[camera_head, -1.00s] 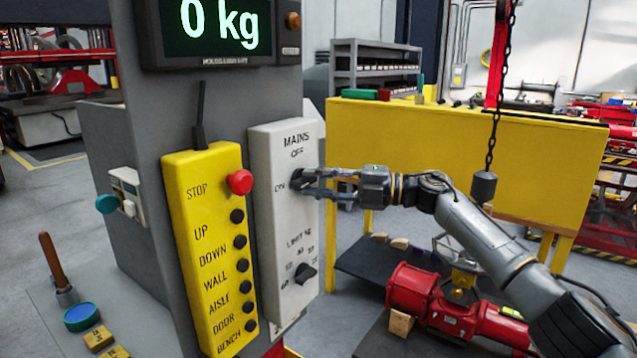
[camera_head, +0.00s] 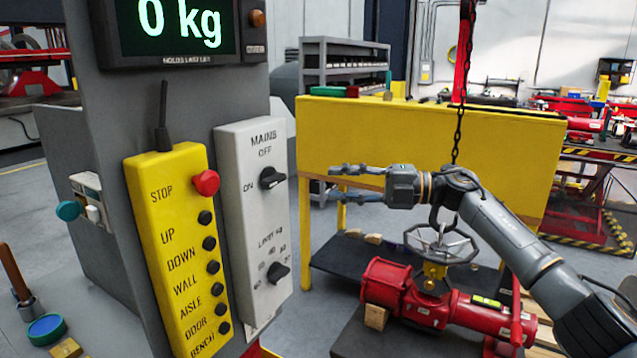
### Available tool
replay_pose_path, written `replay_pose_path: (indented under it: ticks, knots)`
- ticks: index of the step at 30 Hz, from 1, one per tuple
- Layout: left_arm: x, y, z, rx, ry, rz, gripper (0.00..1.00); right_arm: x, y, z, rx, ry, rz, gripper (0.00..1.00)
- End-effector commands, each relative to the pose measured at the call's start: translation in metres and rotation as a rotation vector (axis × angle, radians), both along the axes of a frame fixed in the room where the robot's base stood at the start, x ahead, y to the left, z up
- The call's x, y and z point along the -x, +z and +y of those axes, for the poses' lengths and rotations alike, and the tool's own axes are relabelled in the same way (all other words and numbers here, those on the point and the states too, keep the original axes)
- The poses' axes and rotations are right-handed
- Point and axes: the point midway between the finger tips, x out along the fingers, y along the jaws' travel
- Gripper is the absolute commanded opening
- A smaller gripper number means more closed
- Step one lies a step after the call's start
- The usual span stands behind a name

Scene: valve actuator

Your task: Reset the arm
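My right arm comes in from the lower right. Its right gripper (camera_head: 336,183) points left, with its two fingers apart and nothing between them. It is in the air, right of the grey mains box (camera_head: 237,205) and clear of its black MAINS knob (camera_head: 272,178). The yellow bench panel is behind it. I cannot tell exactly which mark the knob points to. My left gripper is not in view.
A yellow button pendant (camera_head: 172,250) with a red stop button (camera_head: 206,182) hangs left of the mains box. The display (camera_head: 182,25) reads 0 kg. A red valve actuator (camera_head: 440,300) with a handwheel (camera_head: 440,242) lies below my arm. A chain (camera_head: 458,130) hangs behind.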

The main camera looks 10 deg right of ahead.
Motion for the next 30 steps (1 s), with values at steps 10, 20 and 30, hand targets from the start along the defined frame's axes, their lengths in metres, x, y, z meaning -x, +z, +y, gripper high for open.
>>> replay_pose_path:
  ticks: [10,20,30]
  knots:
    - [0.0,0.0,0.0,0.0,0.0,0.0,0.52,0.003,0.0,-0.01,0.0,0.002,0.0,0.36]
    - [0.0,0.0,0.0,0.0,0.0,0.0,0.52,-0.022,-0.058,-0.009,-0.133,-0.092,0.115,0.36]
    - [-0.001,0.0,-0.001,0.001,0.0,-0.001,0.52,-0.052,-0.303,-0.049,-0.459,-0.562,0.567,0.36]
